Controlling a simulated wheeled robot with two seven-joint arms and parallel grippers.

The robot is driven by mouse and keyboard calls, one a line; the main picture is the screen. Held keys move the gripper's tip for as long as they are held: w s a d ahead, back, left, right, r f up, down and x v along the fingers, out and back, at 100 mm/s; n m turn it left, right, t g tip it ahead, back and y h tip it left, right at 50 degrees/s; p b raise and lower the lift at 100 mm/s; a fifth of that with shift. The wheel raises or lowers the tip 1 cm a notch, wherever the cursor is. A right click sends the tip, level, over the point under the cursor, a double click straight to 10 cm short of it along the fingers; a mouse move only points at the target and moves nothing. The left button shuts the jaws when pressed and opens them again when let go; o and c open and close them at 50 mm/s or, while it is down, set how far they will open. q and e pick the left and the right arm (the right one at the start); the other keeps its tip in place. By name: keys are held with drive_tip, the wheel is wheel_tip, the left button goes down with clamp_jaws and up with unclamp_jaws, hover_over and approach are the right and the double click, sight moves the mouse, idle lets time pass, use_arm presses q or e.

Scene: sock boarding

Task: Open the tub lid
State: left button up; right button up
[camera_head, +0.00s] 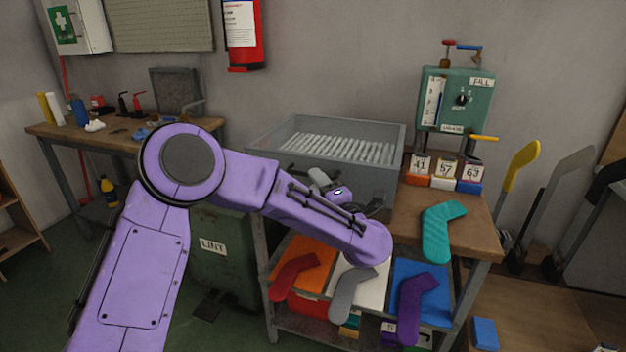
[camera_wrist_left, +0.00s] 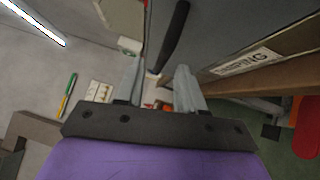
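The grey tub (camera_head: 388,185) stands on the bench, with rows of pale bars showing across its top. I cannot tell clearly where its lid ends and its body begins. My left gripper (camera_head: 322,182) is at the tub's front, partly hidden behind my purple forearm. In the left wrist view the two pale fingers of the gripper (camera_wrist_left: 158,85) are apart, with nothing held between them. A black bar handle (camera_wrist_left: 173,35) on a grey face lies just beyond the fingertips, apparently not touched. My right gripper is in neither view.
A green control box (camera_head: 475,98) and number blocks (camera_head: 443,170) stand right of the tub. A teal sock (camera_head: 440,232) lies on the bench top (camera_head: 400,222). Red, grey and purple socks lie on the shelf below. A dark green bin (camera_head: 222,262) stands left of the bench.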

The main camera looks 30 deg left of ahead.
use_arm(q)
drive_tip(key=shift+x, duration=1.4)
clamp_jaws()
